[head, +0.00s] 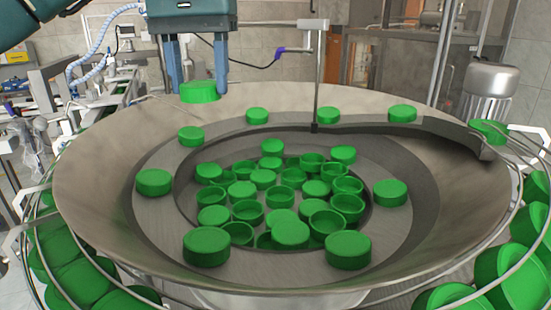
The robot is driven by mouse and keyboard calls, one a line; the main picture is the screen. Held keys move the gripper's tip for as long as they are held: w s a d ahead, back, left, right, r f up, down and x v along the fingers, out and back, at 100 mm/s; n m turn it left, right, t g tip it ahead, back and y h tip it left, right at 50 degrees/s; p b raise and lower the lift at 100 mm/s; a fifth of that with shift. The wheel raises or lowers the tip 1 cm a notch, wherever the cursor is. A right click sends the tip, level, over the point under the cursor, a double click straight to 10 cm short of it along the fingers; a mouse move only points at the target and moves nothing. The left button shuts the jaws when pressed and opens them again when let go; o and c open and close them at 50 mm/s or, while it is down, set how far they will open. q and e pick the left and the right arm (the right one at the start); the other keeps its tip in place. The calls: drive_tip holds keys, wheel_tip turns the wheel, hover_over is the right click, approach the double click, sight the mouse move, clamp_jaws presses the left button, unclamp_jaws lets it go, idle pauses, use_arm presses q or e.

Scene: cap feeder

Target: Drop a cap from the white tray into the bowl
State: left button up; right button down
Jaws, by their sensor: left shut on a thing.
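My left gripper (196,82) comes down from the top left with its fingers pointing down. It is shut on a green cap (199,92), held at the fingertips over the back left part of the bowl. The big metal bowl (95,205) fills the middle of the view. Many green caps lie in its centre, such as this one (290,233), and several more sit on its inner ledge, such as this cap (154,182). I cannot make out the white tray. My right gripper is not in view.
A thin upright post (317,80) with a purple-tipped sensor (282,53) stands at the bowl's back, right of my gripper. A grey motor (492,82) is behind at the right. More green caps (80,270) lie outside the bowl's rim on both sides.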

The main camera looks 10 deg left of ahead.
use_arm(q)
drive_tip(key=f, duration=0.4)
drive_tip(key=shift+s, duration=0.25)
drive_tip(key=shift+f, duration=0.8)
drive_tip(key=shift+w, duration=0.1)
drive_tip(key=o, duration=1)
drive_tip(key=shift+o, duration=0.2)
wheel_tip(320, 180, up, 13)
drive_tip(key=shift+r, duration=0.15)
